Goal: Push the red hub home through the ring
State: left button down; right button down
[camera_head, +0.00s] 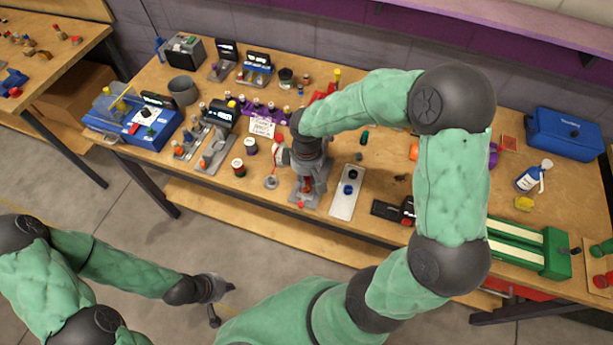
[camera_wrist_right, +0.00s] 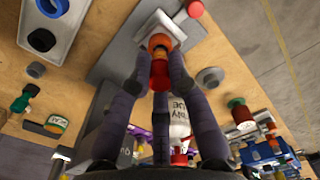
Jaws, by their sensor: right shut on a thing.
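In the right wrist view the red hub (camera_wrist_right: 159,78) stands between the fingers of my right gripper (camera_wrist_right: 160,90), which is shut on it. An orange ring-like part (camera_wrist_right: 159,42) sits at the hub's far end, against a pale block on a grey fixture (camera_wrist_right: 115,60). The hub and the orange part look in line; how deep the hub sits is hidden. In the head view my right gripper (camera_head: 308,170) points down over this grey fixture (camera_head: 298,203), with a little red showing below it. My left gripper (camera_head: 222,300) hangs apart from the table, empty, fingers spread.
A pale tray (camera_head: 342,205) with a dark and a blue round part lies right of the fixture. A small grey disc (camera_head: 271,183) is close on its left. Jars, a blue machine (camera_head: 130,120) and grey stands crowd the left. A green-and-white track (camera_head: 520,245) lies right.

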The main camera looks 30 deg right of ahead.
jog(key=shift+f+b, duration=0.95)
jog(key=shift+f, duration=0.35)
jog(key=shift+r, duration=0.2)
jog(key=shift+r+p, duration=1.25)
jog(key=shift+r, duration=0.1)
dwell(0.7)
jog(key=shift+f+b, duration=1.15)
jog(key=shift+f, duration=0.35)
jog(key=c, duration=1.1)
grip_release()
jog(key=shift+r, duration=0.1)
notch_tip(320, 180, up, 12)
jog(key=shift+f, duration=0.1)
